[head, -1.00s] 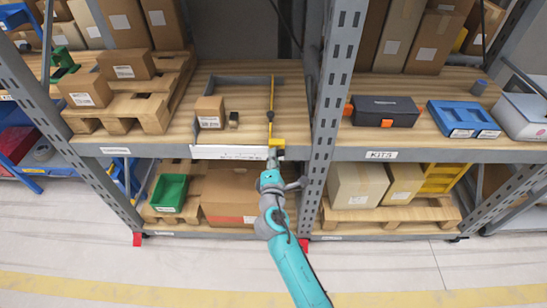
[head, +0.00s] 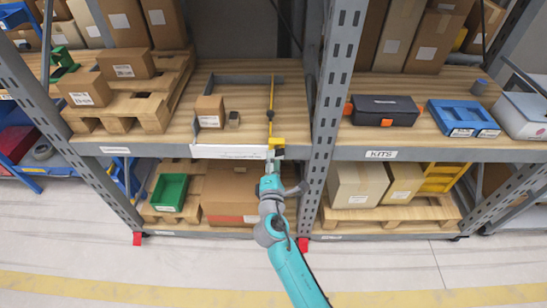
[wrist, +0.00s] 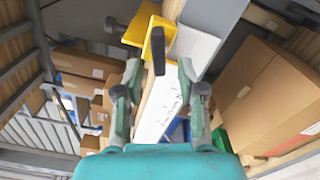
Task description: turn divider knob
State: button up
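The yellow divider knob (head: 277,141) sits at the front end of a thin yellow-and-dark divider bar (head: 270,105) on the middle wooden shelf. In the wrist view the yellow bracket (wrist: 162,28) carries a dark upright handle (wrist: 158,52). My gripper (head: 274,154) is just in front of the knob at the shelf edge. In the wrist view my gripper (wrist: 158,68) is open, its two grey-green fingers apart, with the dark handle showing in the gap between them. Whether a finger touches it I cannot tell.
A small brown box (head: 210,111) and a little dark block (head: 234,119) stand left of the divider behind a white front strip (head: 230,152). A grey rack upright (head: 330,110) stands close on the right. A green bin (head: 170,191) and cartons (head: 230,195) are below.

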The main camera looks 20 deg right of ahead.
jog(key=v, duration=1)
jog(key=shift+s+d, duration=0.1)
jog(key=s+d+f+m+g+y, duration=0.1)
jog(key=s+d+f+m+y, duration=0.3)
jog(key=s, duration=0.7)
jog(key=s+a+f+m+g+y, duration=0.1)
jog(key=s+f+m+g, duration=0.1)
jog(key=s+f, duration=0.65)
jog(key=s+d+r+m, duration=0.1)
jog(key=s+r+m, duration=0.5)
jog(key=s, duration=0.5)
jog(key=s+d+r+m, duration=0.1)
jog(key=s+r+m, duration=0.5)
jog(key=s, duration=0.5)
notch_tip(320, 180, up, 2)
jog(key=shift+r+t+y, duration=0.15)
jog(key=shift+t+y, duration=0.15)
